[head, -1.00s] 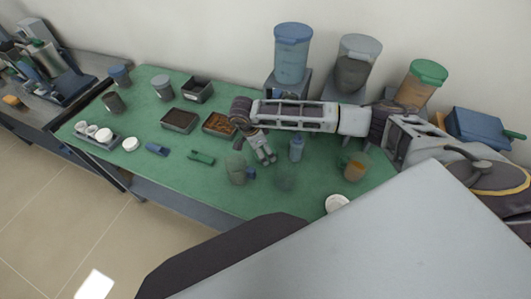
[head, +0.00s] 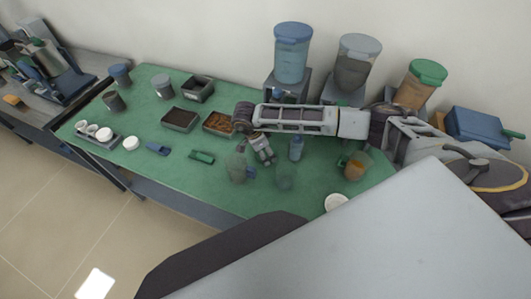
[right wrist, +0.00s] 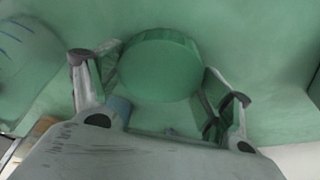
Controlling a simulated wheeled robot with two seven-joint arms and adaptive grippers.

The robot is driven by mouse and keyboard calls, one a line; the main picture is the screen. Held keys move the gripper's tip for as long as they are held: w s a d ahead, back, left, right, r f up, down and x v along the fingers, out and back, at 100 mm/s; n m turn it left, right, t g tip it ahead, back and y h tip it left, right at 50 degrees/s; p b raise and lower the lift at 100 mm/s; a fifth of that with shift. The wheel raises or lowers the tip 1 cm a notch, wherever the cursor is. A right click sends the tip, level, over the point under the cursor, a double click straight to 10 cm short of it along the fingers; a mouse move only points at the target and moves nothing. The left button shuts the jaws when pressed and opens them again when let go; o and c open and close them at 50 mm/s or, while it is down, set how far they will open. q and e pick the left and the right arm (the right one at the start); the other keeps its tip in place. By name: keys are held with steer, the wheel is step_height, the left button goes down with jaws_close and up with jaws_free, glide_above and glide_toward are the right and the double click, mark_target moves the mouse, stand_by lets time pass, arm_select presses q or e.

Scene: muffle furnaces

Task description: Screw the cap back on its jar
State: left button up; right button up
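My right gripper (head: 266,160) hangs over the green table, pointing down, with its fingers spread. A clear, empty-looking jar (head: 286,177) stands just right of it. A white round cap (head: 336,202) lies flat near the table's front edge, right of the jar. My left gripper is out of view.
A clear jug (head: 237,168) with a blue handle stands close left of the gripper. A jug with orange contents (head: 354,168) stands to the right. Dark trays (head: 180,119), a green scoop (head: 202,157) and another white disc (head: 131,143) are farther left. Large canisters (head: 292,60) line the back.

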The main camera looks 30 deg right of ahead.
mark_target(265, 152)
steer(key=shift+r, duration=0.1)
steer(key=shift+c, duration=0.3)
step_height(265, 152, up, 9)
steer(key=shift+f+b, duration=0.2)
steer(key=shift+b, duration=0.35)
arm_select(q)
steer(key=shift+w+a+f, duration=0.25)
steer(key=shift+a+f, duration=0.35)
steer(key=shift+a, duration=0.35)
arm_select(e)
steer(key=shift+r, duration=0.6)
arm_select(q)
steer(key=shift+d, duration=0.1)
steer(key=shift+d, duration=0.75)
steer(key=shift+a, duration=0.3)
